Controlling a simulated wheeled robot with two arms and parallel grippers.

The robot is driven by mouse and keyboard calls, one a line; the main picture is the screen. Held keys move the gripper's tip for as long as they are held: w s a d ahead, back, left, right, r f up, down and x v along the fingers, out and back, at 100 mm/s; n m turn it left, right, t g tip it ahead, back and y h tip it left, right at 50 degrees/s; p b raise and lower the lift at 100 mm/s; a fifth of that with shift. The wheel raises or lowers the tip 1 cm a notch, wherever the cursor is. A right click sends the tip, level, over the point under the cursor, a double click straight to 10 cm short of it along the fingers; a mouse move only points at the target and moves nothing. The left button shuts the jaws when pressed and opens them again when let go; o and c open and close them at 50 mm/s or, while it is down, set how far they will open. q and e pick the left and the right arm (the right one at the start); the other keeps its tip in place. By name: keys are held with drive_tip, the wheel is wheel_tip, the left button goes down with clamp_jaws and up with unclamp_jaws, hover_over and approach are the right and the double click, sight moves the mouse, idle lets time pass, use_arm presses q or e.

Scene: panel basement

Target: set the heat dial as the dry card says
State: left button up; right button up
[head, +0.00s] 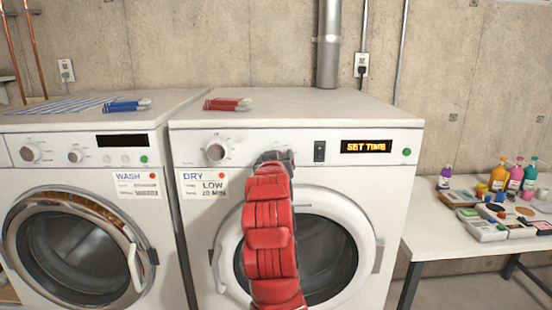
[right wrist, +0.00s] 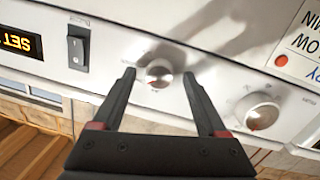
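The dry card (head: 203,184) on the dryer front reads "DRY", "LOW" and "20 MIN"; its smaller print is too small to read. It shows partly, upside down, in the right wrist view (right wrist: 303,42). The dryer panel has a larger left dial (head: 216,152) and a smaller dial (right wrist: 159,73) with a reddish mark. Their labels are not legible, so I cannot tell which is the heat dial. My right gripper (head: 272,156) hides the smaller dial in the head view. In the right wrist view its open fingers (right wrist: 159,76) straddle this dial, with gaps either side. My left gripper is not in view.
Right of the smaller dial are a dark rocker switch (head: 319,151), a display (head: 366,146) reading "SET TIME" and a green light (head: 407,152). A washer (head: 75,210) stands left. A table (head: 425,222) with bottles and boxes stands right.

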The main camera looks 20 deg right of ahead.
drive_tip(key=b+v, duration=0.1)
drive_tip(key=v, duration=1.6)
drive_tip(key=shift+s+b, duration=0.25)
drive_tip(key=shift+b, duration=0.05)
drive_tip(key=shift+f, duration=0.1)
